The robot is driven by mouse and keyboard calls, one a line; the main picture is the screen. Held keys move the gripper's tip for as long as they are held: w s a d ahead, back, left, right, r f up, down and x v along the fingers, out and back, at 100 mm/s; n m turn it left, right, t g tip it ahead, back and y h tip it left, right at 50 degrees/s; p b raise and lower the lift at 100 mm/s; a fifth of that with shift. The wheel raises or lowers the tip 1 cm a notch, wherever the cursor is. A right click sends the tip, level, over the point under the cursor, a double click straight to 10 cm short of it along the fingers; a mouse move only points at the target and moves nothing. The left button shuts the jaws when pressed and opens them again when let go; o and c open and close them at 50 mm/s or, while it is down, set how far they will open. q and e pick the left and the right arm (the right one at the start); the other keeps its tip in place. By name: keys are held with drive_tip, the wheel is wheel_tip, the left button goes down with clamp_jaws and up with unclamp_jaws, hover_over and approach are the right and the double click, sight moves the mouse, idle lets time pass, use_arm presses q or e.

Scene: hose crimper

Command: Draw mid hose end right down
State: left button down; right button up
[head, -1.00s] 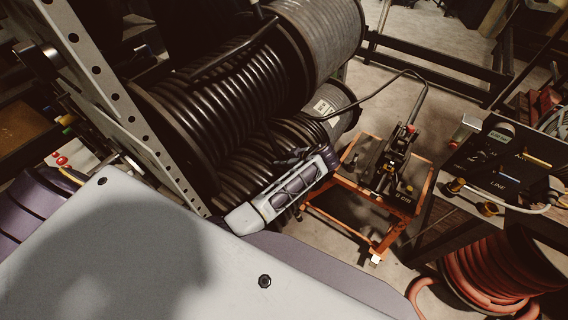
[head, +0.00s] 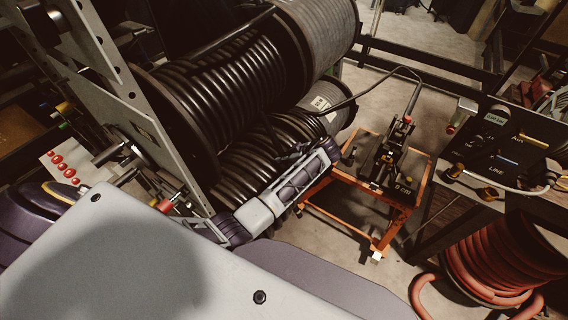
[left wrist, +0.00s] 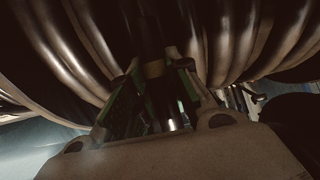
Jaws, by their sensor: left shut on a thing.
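My left gripper (head: 290,156) is beside the lower black hose coil (head: 245,165), with its fingers close to the windings. In the left wrist view its green-edged fingers (left wrist: 155,92) are shut on a dark hose end (left wrist: 153,50) with a yellowish band, in front of large dark windings. In the head view the held hose end is hidden or too dark to make out. Another black coil (head: 220,85) sits above the lower one. My right gripper is not in view.
A black hose runs from the reels to a tool on an orange cart (head: 345,185) at the right. A bench with a black "LINE" panel (head: 500,150) and a red hose coil (head: 490,265) stand further right. A grey perforated upright (head: 110,75) flanks the reels on the left.

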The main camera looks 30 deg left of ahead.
use_arm(q)
drive_tip(key=shift+d+f, duration=0.1)
drive_tip(key=c, duration=1.3)
unclamp_jaws()
drive_tip(key=v, duration=0.7)
drive_tip(key=shift+d+r, duration=0.2)
drive_tip(key=shift+r, duration=0.05)
